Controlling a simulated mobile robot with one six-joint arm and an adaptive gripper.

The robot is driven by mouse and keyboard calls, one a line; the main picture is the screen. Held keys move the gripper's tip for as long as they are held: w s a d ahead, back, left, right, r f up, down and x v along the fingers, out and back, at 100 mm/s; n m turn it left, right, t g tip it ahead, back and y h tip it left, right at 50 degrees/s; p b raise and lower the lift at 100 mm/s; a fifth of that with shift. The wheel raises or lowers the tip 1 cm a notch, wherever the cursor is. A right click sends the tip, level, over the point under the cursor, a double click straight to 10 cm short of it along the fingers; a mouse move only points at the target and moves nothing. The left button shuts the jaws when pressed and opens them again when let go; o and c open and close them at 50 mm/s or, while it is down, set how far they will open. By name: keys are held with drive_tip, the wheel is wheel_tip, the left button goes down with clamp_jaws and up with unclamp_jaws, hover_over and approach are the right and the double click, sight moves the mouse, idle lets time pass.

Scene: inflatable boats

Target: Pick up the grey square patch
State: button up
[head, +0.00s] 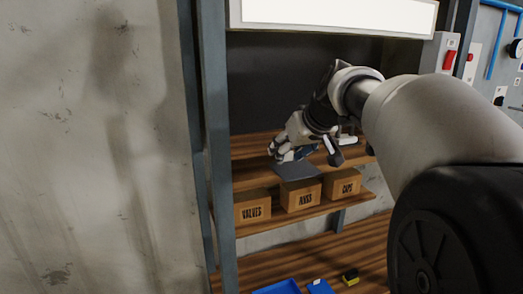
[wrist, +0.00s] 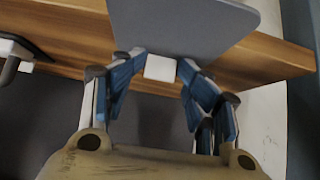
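The grey square patch (head: 297,170) is a thin, flat dark-grey sheet at the front of the wooden shelf in the head view. In the wrist view the patch (wrist: 190,25) fills the top middle, with a rounded corner at the right. A small white block (wrist: 160,68) is at its near edge and looks like a tab on it. My gripper (wrist: 161,62) has its blue-padded fingertips close against both sides of this white block. In the head view my gripper (head: 279,152) is just behind and above the patch. Whether the patch touches the shelf is unclear.
The wooden shelf (head: 252,175) has a lower shelf with boxes marked VALVES (head: 252,207), HOSES (head: 300,195) and CAPS (head: 342,184). A grey metal upright (head: 216,130) stands at the left. Blue trays (head: 280,287) and a yellow-black item (head: 350,277) lie on the bench below.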

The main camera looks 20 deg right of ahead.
drive_tip(key=v, duration=1.1)
drive_tip(key=shift+s+r, duration=0.2)
drive_tip(key=shift+r, duration=0.1)
